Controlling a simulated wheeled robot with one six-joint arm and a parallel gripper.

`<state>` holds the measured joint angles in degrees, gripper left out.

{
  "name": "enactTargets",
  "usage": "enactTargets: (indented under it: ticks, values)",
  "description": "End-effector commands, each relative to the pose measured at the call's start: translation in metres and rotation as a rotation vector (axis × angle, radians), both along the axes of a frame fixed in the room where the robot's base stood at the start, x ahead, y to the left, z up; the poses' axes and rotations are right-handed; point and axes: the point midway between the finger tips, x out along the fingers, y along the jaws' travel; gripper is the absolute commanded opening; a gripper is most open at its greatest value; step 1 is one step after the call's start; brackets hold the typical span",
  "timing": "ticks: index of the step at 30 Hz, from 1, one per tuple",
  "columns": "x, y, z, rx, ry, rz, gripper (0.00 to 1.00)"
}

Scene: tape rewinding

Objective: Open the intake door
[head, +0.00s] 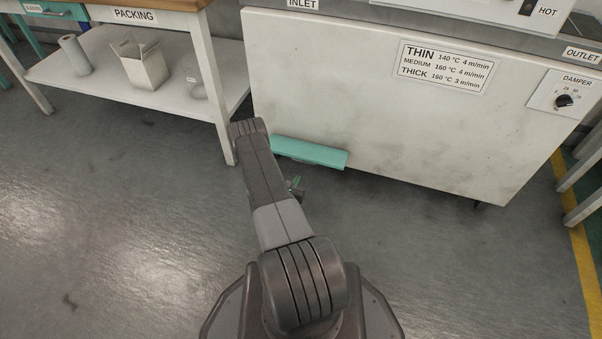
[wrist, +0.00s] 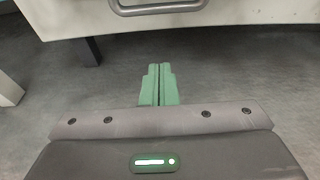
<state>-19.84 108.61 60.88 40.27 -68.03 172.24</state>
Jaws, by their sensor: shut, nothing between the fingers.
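My gripper (wrist: 160,70) shows in the wrist view with its two green fingers side by side, shut and empty. Ahead of it, apart from the fingertips, is a pale panel (wrist: 230,15) with a grey bar handle (wrist: 160,8) cut off by the top edge. I cannot tell for sure that this panel is the intake door. In the head view the white machine (head: 330,80) under the INLET sign (head: 302,4) has a broad front panel. My arm hides most of the gripper there.
A teal bar (head: 310,152) sits low at the machine's bottom edge, beyond my arm. A packing table (head: 205,75) with a lower shelf stands at the left. A damper dial (head: 565,100) is at the right. The grey floor at the left is clear.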

Motion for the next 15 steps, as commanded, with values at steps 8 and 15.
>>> enactTargets:
  ticks: [8,15]
  values:
    - [0.014,-0.006,-0.008,0.001,-0.002,-0.001,0.0]
    - [0.057,-0.019,-0.01,0.001,-0.002,0.001,0.0]
